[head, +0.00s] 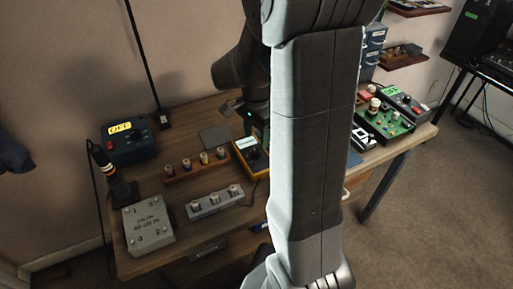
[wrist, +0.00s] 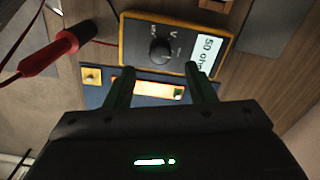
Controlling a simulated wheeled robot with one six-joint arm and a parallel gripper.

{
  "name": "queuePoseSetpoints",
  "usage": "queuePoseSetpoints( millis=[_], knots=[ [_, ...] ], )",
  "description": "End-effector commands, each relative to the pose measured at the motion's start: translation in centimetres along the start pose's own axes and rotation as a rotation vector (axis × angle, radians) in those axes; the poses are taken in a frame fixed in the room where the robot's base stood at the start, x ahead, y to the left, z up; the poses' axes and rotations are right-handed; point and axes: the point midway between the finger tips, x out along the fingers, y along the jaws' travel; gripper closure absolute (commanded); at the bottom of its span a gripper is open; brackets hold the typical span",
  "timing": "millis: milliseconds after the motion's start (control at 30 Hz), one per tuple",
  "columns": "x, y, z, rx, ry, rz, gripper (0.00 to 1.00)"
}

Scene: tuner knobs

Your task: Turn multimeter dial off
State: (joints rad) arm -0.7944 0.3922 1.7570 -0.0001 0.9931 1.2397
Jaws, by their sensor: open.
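The multimeter (wrist: 188,37) has a yellow rim and a dark face in the wrist view. Its black round dial (wrist: 162,51) sits left of centre, with small white marks around it, one seeming to be a V. Its pale screen (wrist: 208,52) reads what looks like "50 ohm". In the head view the multimeter (head: 240,157) lies on the table, partly hidden by my arm. My gripper (wrist: 160,68) is open and empty; its two fingers point at the multimeter, on either side of the dial in the picture. I cannot tell whether they touch it.
A red probe (wrist: 62,50) lies left of the multimeter, and a blue panel with an orange strip (wrist: 150,89) is just below it. On the wooden table (head: 190,187) are an OFF box (head: 127,148), knob rows (head: 213,202), a grey box (head: 147,224) and a green board (head: 388,118).

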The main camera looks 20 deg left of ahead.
Motion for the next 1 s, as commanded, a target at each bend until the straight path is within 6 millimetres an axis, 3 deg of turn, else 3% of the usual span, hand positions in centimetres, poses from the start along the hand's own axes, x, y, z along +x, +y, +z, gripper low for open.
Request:
queuePoseSetpoints(
  millis=[100,300,700,933,1000],
  knots=[
    [2.5,0.1,0.0,0.000,-0.001,0.004,0.50],
    [4.8,0.0,0.0,0.000,-0.001,0.002,0.50],
    [5.5,0.0,0.0,0.000,0.000,-0.001,0.50],
    [5.5,0.0,0.0,0.000,0.000,-0.001,0.95],
    [5.5,0.0,0.0,0.000,0.000,-0.001,0.95]
  ],
)
